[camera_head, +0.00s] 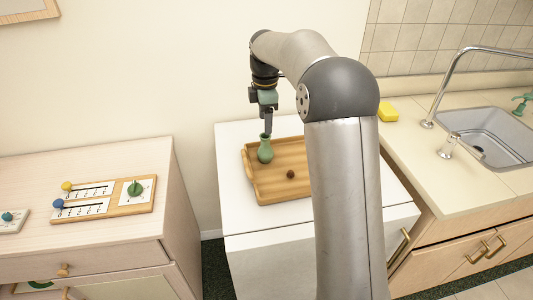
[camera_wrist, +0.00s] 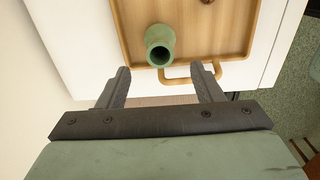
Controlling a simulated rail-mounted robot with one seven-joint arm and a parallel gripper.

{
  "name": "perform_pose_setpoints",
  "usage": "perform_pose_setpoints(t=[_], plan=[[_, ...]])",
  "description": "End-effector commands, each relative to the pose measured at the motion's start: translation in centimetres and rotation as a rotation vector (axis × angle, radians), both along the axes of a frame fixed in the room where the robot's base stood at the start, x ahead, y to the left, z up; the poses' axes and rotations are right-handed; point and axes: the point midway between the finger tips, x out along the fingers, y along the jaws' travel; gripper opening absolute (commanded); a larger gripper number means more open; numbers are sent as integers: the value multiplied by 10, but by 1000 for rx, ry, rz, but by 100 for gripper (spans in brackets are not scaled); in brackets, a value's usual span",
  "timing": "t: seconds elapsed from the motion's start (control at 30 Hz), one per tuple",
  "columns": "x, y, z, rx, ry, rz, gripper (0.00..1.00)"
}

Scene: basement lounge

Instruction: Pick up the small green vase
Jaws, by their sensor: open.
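The small green vase (camera_head: 265,150) stands upright on the wooden tray (camera_head: 262,193) in the head view, near its left side. In the wrist view the vase (camera_wrist: 160,44) is seen from above, its round mouth facing the camera. My gripper (camera_head: 267,128) hangs pointing down just above the vase in the head view. In the wrist view my gripper (camera_wrist: 166,70) is open and empty. Its two fingers are spread, and the vase appears just beyond the fingertips, between their lines. I cannot tell the exact height gap.
A small brown ball (camera_head: 290,174) lies on the tray. The tray has a handle (camera_wrist: 232,73) near the fingertips and rests on a white cabinet (camera_head: 234,222). A sink (camera_head: 487,135) and yellow sponge (camera_head: 388,112) are right; a wooden dresser (camera_head: 100,225) is left.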

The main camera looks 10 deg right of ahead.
Motion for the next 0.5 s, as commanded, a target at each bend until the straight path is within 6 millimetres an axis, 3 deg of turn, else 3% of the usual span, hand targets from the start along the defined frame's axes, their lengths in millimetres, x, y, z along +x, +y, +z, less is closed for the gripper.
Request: perform_pose_setpoints(t=[0.13, 0.5], plan=[[-1, 0, -26, 0, 3, -1, 60], [-1, 2, -60, 0, 3, -1, 60]])
